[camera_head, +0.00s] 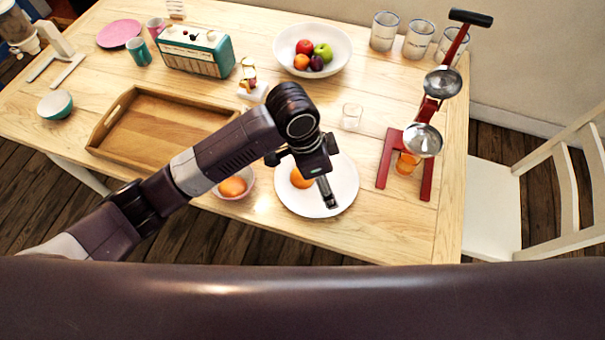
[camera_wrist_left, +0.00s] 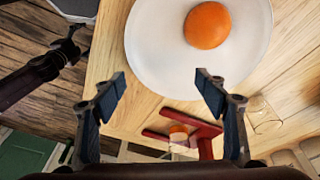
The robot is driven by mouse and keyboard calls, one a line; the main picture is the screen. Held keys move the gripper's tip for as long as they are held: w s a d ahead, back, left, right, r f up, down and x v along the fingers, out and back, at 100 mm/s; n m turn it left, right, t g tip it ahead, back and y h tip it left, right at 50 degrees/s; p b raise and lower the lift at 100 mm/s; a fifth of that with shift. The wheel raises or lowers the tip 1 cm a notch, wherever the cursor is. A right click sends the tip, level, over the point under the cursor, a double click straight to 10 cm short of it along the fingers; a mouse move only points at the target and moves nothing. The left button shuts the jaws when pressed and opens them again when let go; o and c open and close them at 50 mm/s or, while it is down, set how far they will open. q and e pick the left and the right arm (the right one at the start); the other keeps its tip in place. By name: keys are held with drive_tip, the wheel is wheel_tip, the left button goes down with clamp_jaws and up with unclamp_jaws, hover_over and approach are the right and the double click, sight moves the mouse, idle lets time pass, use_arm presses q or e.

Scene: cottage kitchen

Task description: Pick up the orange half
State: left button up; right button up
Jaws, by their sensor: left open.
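A rounded orange piece (camera_head: 301,180) lies on a white plate (camera_head: 343,175) near the table's front edge, partly hidden by my left gripper in the head view. In the left wrist view the orange piece (camera_wrist_left: 207,25) sits on the plate (camera_wrist_left: 160,50), beyond the fingertips; its cut side does not show. My left gripper (camera_head: 328,195) is over the right part of the plate, open and empty, apart from the orange. Its two fingers (camera_wrist_left: 160,92) stand wide apart in the wrist view. What appears to be my right arm's end (camera_wrist_left: 65,47) shows small and dark there, its jaws unclear.
Left of the plate stands a small bowl (camera_head: 220,194) with another orange piece (camera_head: 233,187). A red juicer press (camera_head: 427,110) stands to the right, an empty glass (camera_head: 351,115) behind. A wooden tray (camera_head: 100,137) and a fruit bowl (camera_head: 340,47) are further off.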

use_arm(q)
drive_tip(key=w+a+y, duration=0.1)
drive_tip(key=w+a, duration=0.1)
drive_tip(key=w+a+r+y, duration=0.1)
drive_tip(key=w+a, duration=0.1)
drive_tip(key=w+a+r+m+y, duration=0.1)
drive_tip(key=w, duration=0.1)
drive_tip(key=shift+w+a+r, duration=0.1)
drive_tip(key=shift+a+r, duration=0.15)
drive_tip(key=shift+a, duration=0.15)
drive_tip(key=shift+a+f, duration=0.15)
drive_tip(key=shift+f, duration=0.1)
drive_tip(key=f, duration=0.2)
drive_tip(key=f+p, duration=0.1)
drive_tip(key=f, duration=0.3)
drive_tip(key=shift+s+f+p, duration=0.15)
drive_tip(key=shift+s+p, duration=0.2)
drive_tip(key=shift+p, duration=0.05)
drive_tip(key=shift+f, duration=0.45)
drive_tip(key=c, duration=0.8)
